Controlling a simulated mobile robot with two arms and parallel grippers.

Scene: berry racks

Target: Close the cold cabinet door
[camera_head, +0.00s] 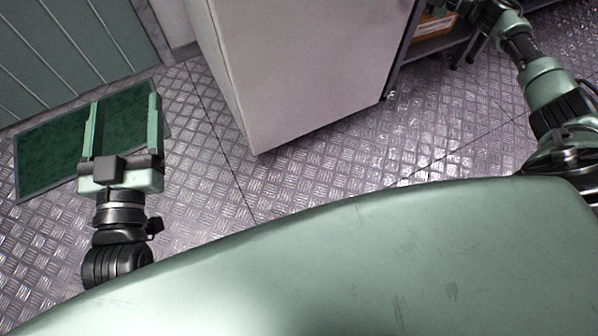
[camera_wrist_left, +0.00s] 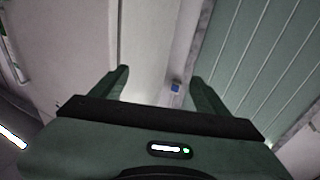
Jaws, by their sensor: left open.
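A tall white body (camera_head: 310,65), apparently the cold cabinet or its door, stands at the top middle of the head view. Its broad face and a narrower left side show; its top is cut off. I cannot tell which part is the door or how far it stands open. My left gripper (camera_head: 121,105) is open and empty, left of the white body and apart from it. In the left wrist view the open fingers (camera_wrist_left: 160,85) frame pale panels (camera_wrist_left: 148,45), with a small blue square (camera_wrist_left: 175,88) between them. My right arm reaches past the top edge; its gripper is out of view.
A dark green mat (camera_head: 50,150) lies on the metal floor (camera_head: 330,180) under my left gripper. A green panelled wall (camera_head: 60,50) stands at upper left. A shelf (camera_head: 440,43) with a cardboard box (camera_head: 430,25) stands right of the white body. The floor before it is clear.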

